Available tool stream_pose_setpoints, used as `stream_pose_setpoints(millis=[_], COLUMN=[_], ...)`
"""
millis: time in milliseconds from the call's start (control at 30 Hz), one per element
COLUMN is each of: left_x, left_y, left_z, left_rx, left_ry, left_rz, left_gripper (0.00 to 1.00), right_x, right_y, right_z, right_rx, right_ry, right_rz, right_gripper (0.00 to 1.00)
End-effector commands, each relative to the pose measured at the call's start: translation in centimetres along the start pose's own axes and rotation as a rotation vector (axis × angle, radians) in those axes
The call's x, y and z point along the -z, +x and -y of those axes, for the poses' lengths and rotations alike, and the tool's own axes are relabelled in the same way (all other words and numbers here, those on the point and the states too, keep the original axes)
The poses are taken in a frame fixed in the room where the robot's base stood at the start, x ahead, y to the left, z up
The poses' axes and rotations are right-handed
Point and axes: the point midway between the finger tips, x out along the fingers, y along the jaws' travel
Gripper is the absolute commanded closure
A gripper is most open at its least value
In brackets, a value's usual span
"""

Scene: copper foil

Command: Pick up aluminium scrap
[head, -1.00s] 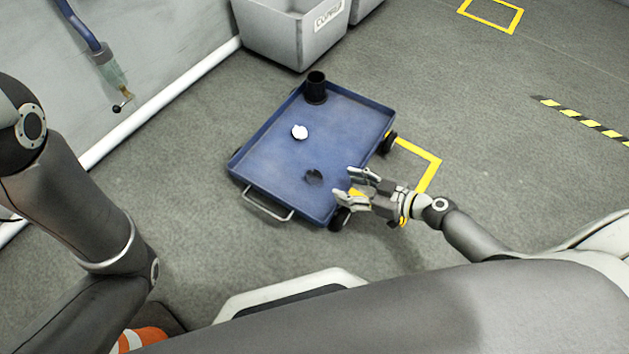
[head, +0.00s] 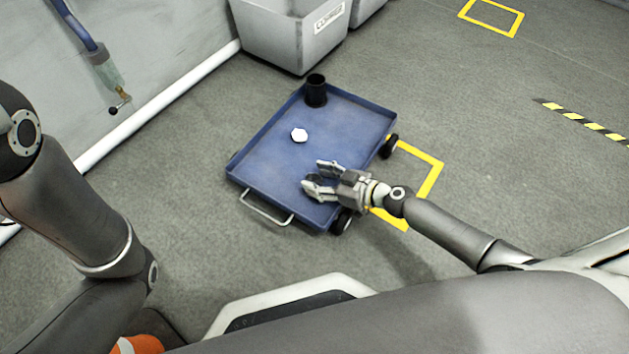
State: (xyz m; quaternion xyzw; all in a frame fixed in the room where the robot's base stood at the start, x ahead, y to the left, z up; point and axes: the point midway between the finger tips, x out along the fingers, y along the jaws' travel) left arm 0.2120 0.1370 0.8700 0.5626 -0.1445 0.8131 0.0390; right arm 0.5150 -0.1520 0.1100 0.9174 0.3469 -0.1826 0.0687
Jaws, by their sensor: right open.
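A small pale, silvery-white piece (head: 299,135), which looks like the aluminium scrap, lies on the blue cart tray (head: 262,160), left of its middle. My right gripper (head: 314,175) is open over the near right part of the tray, its fingers pointing left.
A black cup (head: 316,90) stands in the tray's far corner. The tray has a low rim, wheels and a metal handle (head: 266,208). A grey bin (head: 290,35) stands behind it. A wall with a hanging blue hose (head: 78,28) is at left. The floor to the right is clear.

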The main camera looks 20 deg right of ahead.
Motion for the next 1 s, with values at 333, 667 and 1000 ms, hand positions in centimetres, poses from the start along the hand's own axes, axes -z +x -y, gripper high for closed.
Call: stream_pose_setpoints(millis=[333, 667, 1000], left_x=[0.01, -0.01, -0.09], left_y=[-0.08, -0.09, 0.09], left_z=[-0.02, -0.01, 0.04], left_rx=[0.0, 0.0, 0.0], left_ry=[0.0, 0.0, 0.0], left_rz=[0.0, 0.001, 0.002], left_gripper=[0.6, 0.6, 0.6], right_x=[0.0, 0.01, 0.23], right_y=[0.45, 0.45, 0.36], right_z=[0.0, 0.01, 0.01], right_rx=[0.0, 0.0, 0.0], right_ry=[0.0, 0.0, 0.0], right_rz=[0.0, 0.0, 0.0], right_gripper=[0.49, 0.83, 0.84])
